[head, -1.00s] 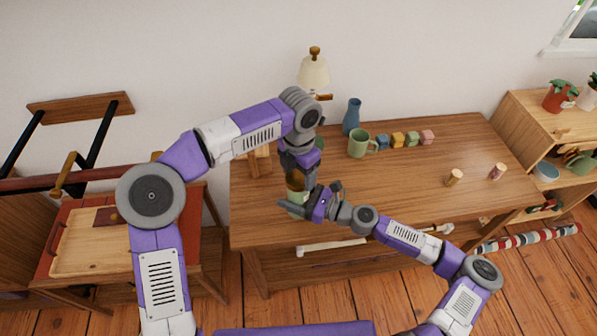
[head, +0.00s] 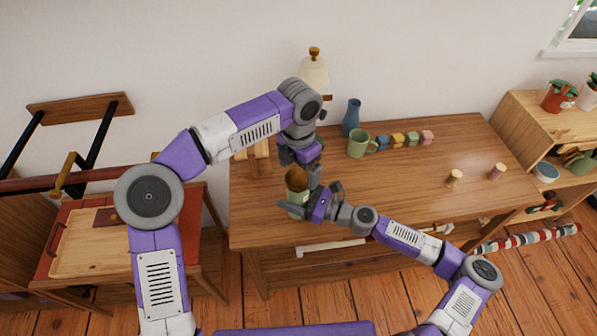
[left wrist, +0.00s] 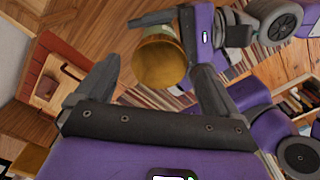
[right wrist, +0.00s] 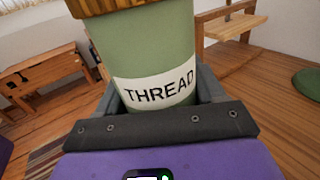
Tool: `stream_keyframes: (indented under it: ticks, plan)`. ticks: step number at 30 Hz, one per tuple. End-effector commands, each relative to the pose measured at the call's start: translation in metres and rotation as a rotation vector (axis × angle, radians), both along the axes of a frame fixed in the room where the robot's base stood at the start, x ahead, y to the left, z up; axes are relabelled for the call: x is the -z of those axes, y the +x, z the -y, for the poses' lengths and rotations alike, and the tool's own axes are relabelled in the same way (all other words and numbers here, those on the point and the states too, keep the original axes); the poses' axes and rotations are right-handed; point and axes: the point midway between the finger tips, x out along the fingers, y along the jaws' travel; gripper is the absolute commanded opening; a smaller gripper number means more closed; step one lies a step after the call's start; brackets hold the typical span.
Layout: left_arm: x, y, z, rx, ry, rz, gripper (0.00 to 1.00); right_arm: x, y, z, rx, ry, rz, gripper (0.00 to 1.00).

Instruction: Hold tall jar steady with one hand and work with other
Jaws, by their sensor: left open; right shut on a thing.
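The tall jar (head: 296,197) is green with a brown wooden lid (head: 297,178). In the right wrist view the jar (right wrist: 150,48) has a white label reading THREAD, and the lid (right wrist: 100,5) sits on top. My right gripper (right wrist: 160,92) is shut around the jar's body from the front right; it also shows in the head view (head: 310,203). The jar stands near the table's front edge; its base is hidden. My left gripper (left wrist: 155,72) is open and empty above the jar. The lid (left wrist: 160,62) shows between and beyond its fingertips, apparently apart from them.
The wooden table (head: 400,192) holds a green mug (head: 358,146), a blue vase (head: 351,117), several coloured blocks (head: 397,139) and two small wooden pieces (head: 454,177). A lamp (head: 314,72) stands behind. The table's right half is mostly clear. A tray (head: 85,238) lies to the left.

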Motion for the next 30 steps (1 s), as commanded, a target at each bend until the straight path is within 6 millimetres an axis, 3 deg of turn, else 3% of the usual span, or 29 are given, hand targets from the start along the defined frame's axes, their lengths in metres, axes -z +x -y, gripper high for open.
stream_keyframes:
  ticks: [6, 19, 23, 30]
  plan:
    - [-0.022, 0.0, 0.0, 0.0, -0.001, 0.001, 0.95, -0.001, 0.0, 0.0, 0.0, 0.0, 0.001, 0.0]
    - [-0.023, -0.001, 0.001, -0.04, 0.004, -0.005, 0.92, -0.001, 0.0, 0.0, 0.0, 0.0, 0.001, 0.0]
    - [-0.02, -0.004, 0.005, -0.18, 0.016, -0.021, 0.92, -0.001, 0.0, 0.0, 0.0, 0.0, 0.001, 0.0]
    - [-0.013, -0.013, 0.014, -0.652, 0.06, -0.056, 0.92, -0.001, 0.0, 0.0, 0.0, 0.0, 0.001, 0.0]
